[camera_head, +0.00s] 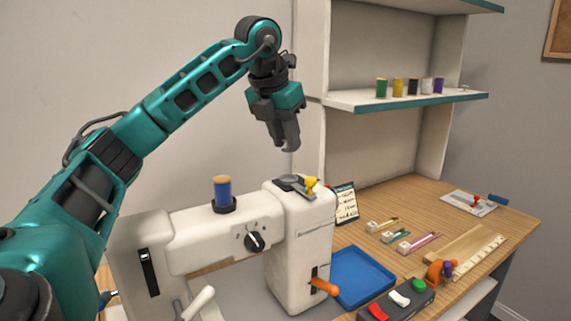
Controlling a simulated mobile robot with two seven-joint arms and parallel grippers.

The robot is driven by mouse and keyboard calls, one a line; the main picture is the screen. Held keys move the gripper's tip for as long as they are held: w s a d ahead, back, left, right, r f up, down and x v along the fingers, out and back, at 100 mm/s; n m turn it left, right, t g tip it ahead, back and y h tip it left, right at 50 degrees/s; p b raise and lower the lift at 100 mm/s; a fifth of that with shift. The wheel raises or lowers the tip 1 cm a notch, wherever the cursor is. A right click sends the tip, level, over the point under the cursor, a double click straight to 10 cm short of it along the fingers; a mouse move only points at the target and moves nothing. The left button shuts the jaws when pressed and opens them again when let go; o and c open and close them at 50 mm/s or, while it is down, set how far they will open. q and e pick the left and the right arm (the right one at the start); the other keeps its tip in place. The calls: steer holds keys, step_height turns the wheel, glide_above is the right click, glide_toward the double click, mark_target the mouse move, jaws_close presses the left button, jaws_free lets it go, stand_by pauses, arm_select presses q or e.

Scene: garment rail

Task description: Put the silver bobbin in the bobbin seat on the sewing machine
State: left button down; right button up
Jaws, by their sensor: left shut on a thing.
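My left gripper (290,147) points down above the right end of the white sewing machine (193,245). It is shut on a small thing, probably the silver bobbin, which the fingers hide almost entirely. The fingertips are apart from the machine, with a clear gap below them. On the machine's top right is a dark grey plate (291,184) with a yellow knob (310,183) beside it. This looks like the place of the bobbin seat, but I cannot make out the seat itself. My right gripper is not in view.
A blue thread spool (222,188) stands on the machine, left of the plate. A shelf (403,101) with several coloured spools is behind right. A blue tray (360,277), a box with coloured buttons (396,301) and a ruler (478,257) lie on the wooden table.

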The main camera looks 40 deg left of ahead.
arm_select(q)
glide_above(290, 179)
steer(key=s, duration=0.2)
step_height(290, 179, down, 4)
steer(key=shift+d+f+b, duration=0.15)
steer(key=shift+b, duration=0.25)
steer(key=shift+f, duration=0.15)
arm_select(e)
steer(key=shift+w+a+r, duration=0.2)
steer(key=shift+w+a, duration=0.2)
arm_select(q)
steer(key=shift+f+b, duration=0.3)
steer(key=shift+f, duration=0.35)
steer(key=c, duration=0.9)
jaws_free()
steer(key=shift+r, duration=0.1)
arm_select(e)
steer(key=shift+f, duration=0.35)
